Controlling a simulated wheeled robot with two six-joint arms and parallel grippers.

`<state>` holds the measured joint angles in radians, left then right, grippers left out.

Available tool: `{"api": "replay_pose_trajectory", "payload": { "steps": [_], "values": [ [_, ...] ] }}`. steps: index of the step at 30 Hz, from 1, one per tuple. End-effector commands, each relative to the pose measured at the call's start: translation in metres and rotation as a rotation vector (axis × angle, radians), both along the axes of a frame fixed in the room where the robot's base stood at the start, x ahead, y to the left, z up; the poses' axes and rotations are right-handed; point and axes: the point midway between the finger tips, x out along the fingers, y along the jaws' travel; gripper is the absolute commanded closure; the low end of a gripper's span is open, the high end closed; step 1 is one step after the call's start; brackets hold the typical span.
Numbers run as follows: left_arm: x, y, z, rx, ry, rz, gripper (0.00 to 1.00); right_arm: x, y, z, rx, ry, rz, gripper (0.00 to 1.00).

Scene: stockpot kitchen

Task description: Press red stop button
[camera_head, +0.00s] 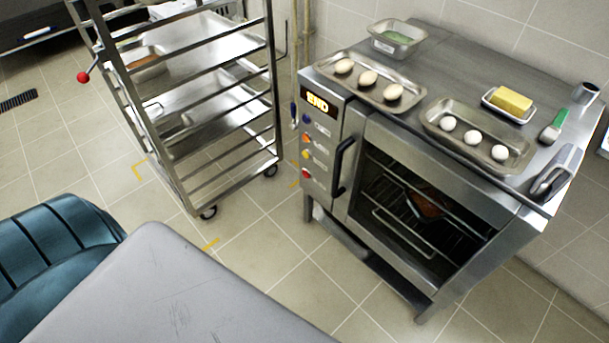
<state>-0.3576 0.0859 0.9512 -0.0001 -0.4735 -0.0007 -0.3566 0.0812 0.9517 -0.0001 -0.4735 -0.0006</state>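The red stop button (306,174) is the lowest in a column of buttons on the left front panel of the steel oven (420,130). Above it sit a yellow-orange button (306,154), an orange-red button (306,139) and a blue button (307,118). A lit display (317,103) above them seems to read "END". The oven door is closed, with a dark handle (342,165) right of the buttons. Nothing covers the red button. Neither of my grippers is in view.
A wheeled steel rack (190,203) with a red-knobbed lever (83,77) stands left of the oven. Trays of white dough pieces (371,81), a butter dish (510,104) and a tub (397,39) rest on the oven top. Tiled floor (290,250) before the panel is clear.

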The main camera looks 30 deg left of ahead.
Motion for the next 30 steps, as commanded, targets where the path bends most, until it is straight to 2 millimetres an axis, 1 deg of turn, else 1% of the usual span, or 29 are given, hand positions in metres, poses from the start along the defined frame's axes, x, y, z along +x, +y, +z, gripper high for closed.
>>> {"api": "replay_pose_trajectory", "payload": {
  "steps": [6,13,17,26,30],
  "values": [
    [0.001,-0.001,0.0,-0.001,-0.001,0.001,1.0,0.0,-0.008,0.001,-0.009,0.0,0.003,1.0],
    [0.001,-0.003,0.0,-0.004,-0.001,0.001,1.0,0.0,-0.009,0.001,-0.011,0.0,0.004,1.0],
    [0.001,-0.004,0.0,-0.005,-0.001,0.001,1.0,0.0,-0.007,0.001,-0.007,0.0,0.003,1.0],
    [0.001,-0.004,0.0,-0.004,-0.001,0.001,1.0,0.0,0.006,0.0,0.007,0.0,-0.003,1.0],
    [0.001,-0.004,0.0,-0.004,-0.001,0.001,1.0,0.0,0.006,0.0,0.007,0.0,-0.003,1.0]
  ]
}}
